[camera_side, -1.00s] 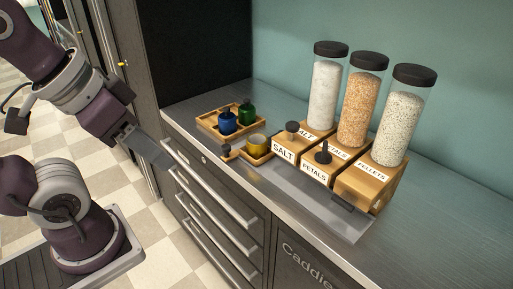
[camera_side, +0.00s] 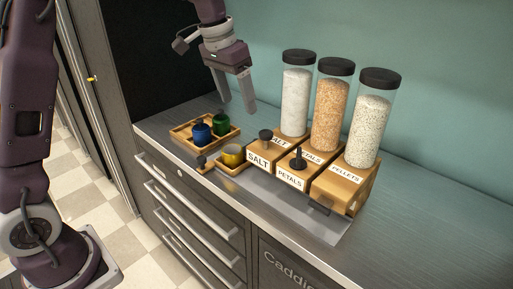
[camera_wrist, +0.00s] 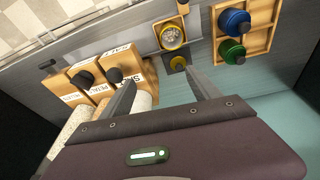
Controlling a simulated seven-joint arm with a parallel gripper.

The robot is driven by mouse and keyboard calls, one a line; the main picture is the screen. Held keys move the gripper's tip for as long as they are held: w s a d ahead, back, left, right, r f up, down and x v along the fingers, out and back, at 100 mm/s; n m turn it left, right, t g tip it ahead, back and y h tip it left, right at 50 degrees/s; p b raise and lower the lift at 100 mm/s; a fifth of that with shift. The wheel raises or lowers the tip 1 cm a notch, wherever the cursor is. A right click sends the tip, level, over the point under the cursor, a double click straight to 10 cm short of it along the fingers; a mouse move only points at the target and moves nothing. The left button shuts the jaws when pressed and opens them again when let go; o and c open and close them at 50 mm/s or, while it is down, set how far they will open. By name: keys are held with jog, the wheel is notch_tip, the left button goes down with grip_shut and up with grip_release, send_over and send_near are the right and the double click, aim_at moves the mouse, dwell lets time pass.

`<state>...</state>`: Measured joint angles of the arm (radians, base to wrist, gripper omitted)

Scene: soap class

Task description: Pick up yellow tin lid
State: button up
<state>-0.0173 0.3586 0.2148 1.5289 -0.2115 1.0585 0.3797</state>
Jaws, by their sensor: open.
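A yellow tin (camera_side: 232,155) stands in a small wooden tray (camera_side: 228,170) on the steel counter. In the wrist view the tin (camera_wrist: 172,37) looks open at the top, with pale contents. A small dark piece with a dull yellow round middle (camera_wrist: 178,63) lies on the wall side of the tin; it may be the lid, but I cannot tell. I cannot make it out in the side view. My gripper (camera_side: 237,106) points down above the counter, behind and above the tin, with its fingers apart and empty. It also shows in the wrist view (camera_wrist: 160,78).
A tray with a blue tin (camera_side: 201,133) and a green tin (camera_side: 220,125) stands to the left. Wooden SALT (camera_side: 260,157) and PETALS (camera_side: 290,180) boxes and tall glass jars (camera_side: 331,110) stand to the right. A small black-knobbed piece (camera_side: 201,161) sits by the front edge.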

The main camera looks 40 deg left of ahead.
jog(key=shift+m+g+y, duration=0.3)
jog(key=shift+m+g, duration=0.3)
jog(key=shift+g, duration=0.1)
jog(key=w+a+f, duration=0.1)
jog(key=w+f, duration=0.2)
jog(key=f, duration=0.3)
jog(key=w+a+f, duration=0.1)
jog(key=w+f, duration=0.2)
jog(key=f, duration=0.3)
jog(key=w+a+f, duration=0.1)
jog(key=w+f, duration=0.3)
jog(key=f, duration=0.2)
jog(key=shift+f, duration=0.15)
jog(key=c, duration=1.4)
